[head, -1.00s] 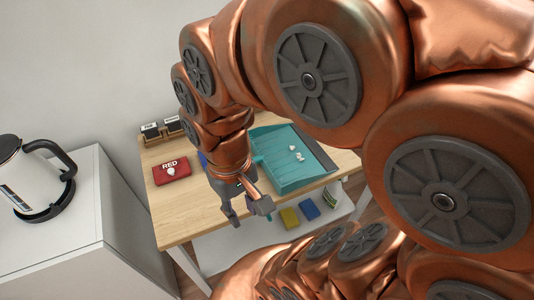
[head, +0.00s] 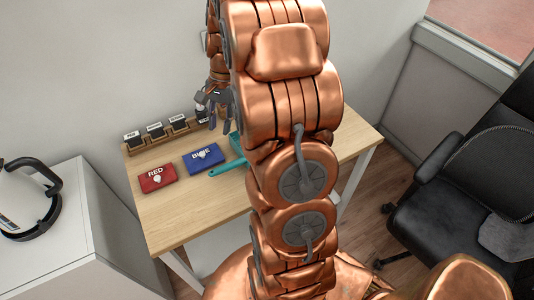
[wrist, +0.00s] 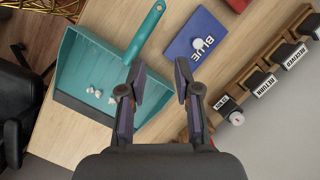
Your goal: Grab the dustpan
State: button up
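The teal dustpan (wrist: 72,62) lies on the wooden counter, with several small white bits in its pan. Its handle (wrist: 145,34) points toward the top in the wrist view. In the head view only the handle (head: 228,168) and a sliver of the pan show; my arm hides the rest. My gripper (head: 214,108) is above the back of the counter near the wall. In the wrist view my gripper (wrist: 157,88) is open with nothing between its fingers. The left finger overlaps the edge of the pan in the picture; the handle lies beyond the fingers.
A wooden rack (head: 164,142) of labelled black holders stands at the back. A white cabinet (head: 55,225) and black chair (head: 480,175) flank the counter.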

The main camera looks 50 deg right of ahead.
jog(key=w+d+f+m, duration=0.1)
jog(key=d+f+m, duration=0.1)
jog(key=d, duration=0.4)
jog(key=w+d+f+m+t+p, duration=0.1)
jog(key=d+f+m, duration=0.2)
jog(key=d, duration=0.2)
jog(key=w+d+f+m, duration=0.1)
jog(key=d+f+m, duration=0.1)
jog(key=d, duration=0.4)
jog(key=shift+d+f+t+y, duration=0.35)
jog(key=shift+f+t+y, duration=0.05)
jog(key=shift+f, duration=0.4)
jog(key=shift+p+x, duration=0.65)
jog(key=shift+x, duration=0.7)
jog(key=shift+w+a+f+p, duration=0.1)
jog(key=shift+a+f+p, duration=0.25)
jog(key=shift+f+p, duration=0.15)
jog(key=shift+p+x, duration=0.75)
jog(key=shift+x, duration=1.2)
jog(key=shift+w, duration=0.1)
jog(key=shift+c, duration=0.2)
grip_shut()
